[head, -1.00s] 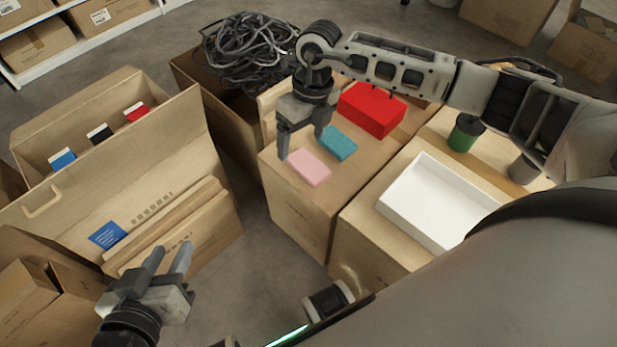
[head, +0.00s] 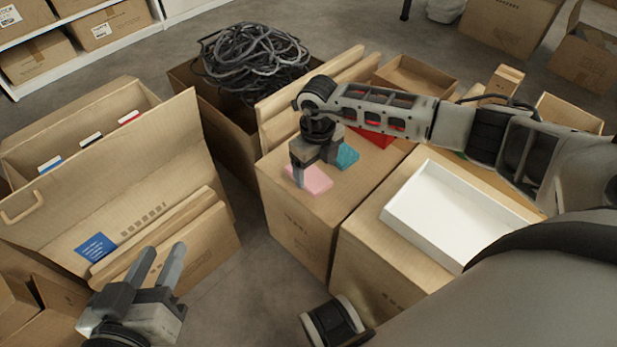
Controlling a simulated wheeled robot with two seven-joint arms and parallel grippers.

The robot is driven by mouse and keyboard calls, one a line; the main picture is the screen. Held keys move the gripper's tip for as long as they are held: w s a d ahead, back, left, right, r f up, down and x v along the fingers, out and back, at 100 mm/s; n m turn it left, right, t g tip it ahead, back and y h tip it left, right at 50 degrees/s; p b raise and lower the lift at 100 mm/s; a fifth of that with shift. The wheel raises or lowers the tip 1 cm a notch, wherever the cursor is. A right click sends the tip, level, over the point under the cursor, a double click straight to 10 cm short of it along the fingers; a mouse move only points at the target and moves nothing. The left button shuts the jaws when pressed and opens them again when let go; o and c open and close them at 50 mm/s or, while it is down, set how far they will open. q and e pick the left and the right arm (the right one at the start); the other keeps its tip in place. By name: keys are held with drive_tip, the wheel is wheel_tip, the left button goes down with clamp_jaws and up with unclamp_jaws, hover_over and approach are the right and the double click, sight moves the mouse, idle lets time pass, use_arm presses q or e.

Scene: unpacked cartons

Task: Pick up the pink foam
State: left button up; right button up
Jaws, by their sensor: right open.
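The pink foam (head: 315,181) is a small flat block lying on top of a closed carton (head: 283,188), near its left front edge. My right gripper (head: 303,178) points down at the foam's left part, with a finger in front of it. The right jaws are open, and the far finger is mostly hidden. I cannot tell whether a finger touches the foam. My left gripper (head: 158,265) is open and empty, low at the left, away from the foam.
A teal block (head: 347,156) lies just behind the foam. A red block (head: 374,138) is partly hidden by my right arm. A white tray (head: 393,218) stands on the carton to the right. A box of tangled cables (head: 250,55) is behind. An open carton (head: 180,130) stands left.

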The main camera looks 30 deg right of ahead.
sight(315, 179)
wheel_tip(315, 179, down, 3)
drive_tip(key=shift+w+a+f+b, duration=0.1)
drive_tip(key=shift+a+b, duration=0.05)
drive_tip(key=shift+b, duration=0.3)
drive_tip(key=shift+f, duration=0.2)
use_arm(q)
drive_tip(key=shift+w+d+r+n+t+h, duration=0.3)
drive_tip(key=shift+r+h, duration=0.2)
drive_tip(key=shift+r, duration=0.1)
use_arm(e)
drive_tip(key=c, duration=1.1)
drive_tip(key=shift+o, duration=0.2)
